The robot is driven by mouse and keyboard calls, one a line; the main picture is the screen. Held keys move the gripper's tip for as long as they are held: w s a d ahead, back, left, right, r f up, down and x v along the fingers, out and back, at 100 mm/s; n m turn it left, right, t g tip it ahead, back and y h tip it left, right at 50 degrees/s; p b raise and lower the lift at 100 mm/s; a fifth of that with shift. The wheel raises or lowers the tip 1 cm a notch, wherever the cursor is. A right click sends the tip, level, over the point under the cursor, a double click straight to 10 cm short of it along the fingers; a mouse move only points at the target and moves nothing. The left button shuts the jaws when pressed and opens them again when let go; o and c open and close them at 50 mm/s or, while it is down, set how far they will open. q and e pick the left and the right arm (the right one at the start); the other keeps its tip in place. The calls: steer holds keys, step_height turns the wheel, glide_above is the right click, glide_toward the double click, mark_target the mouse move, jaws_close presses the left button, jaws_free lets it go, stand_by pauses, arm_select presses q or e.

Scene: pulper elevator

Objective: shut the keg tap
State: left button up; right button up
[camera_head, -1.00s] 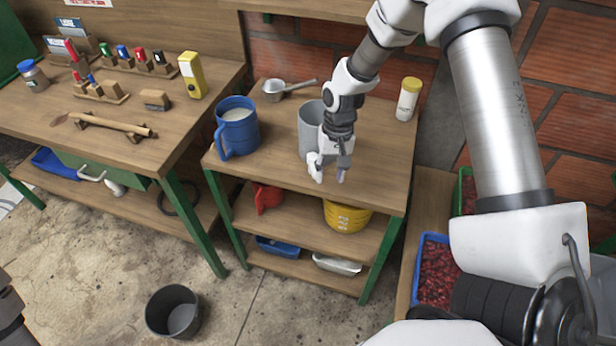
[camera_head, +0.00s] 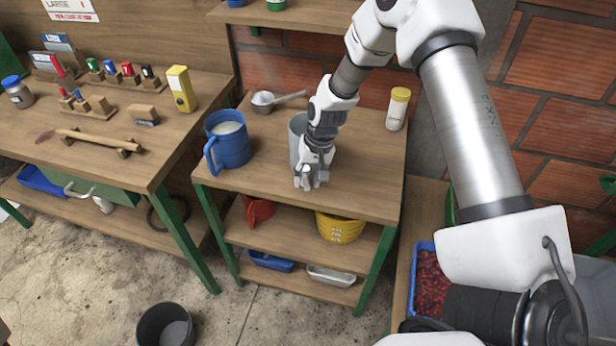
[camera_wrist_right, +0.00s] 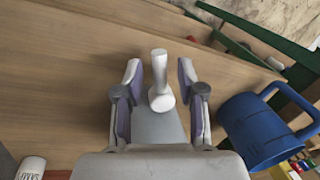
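The keg (camera_head: 297,132) is a grey cylinder standing upright on the small wooden table, largely hidden behind my right arm in the head view. In the right wrist view its grey top (camera_wrist_right: 158,127) shows below a pale upright tap handle (camera_wrist_right: 159,76). My right gripper (camera_head: 311,181) is in front of the keg. In the right wrist view the right gripper (camera_wrist_right: 159,88) is open, with one finger on each side of the tap handle and visible gaps to both. The tap is hidden in the head view. My left gripper is not in view.
A blue mug (camera_head: 228,140) of white liquid stands left of the keg; it is at the right in the wrist view (camera_wrist_right: 262,130). A metal scoop (camera_head: 265,101) lies behind, and a yellow-lidded jar (camera_head: 397,110) stands at right. The table's front right is clear.

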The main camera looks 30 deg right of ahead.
jaws_close()
steer(key=shift+d+n+b, duration=0.25)
steer(key=shift+n+b, duration=0.05)
steer(key=shift+n, duration=0.2)
steer(key=shift+s+d+n+g, duration=0.15)
steer(key=shift+d+n+g, duration=0.2)
steer(key=shift+n, duration=0.75)
steer(key=shift+o, duration=1.3)
jaws_free()
steer(key=shift+r, duration=0.1)
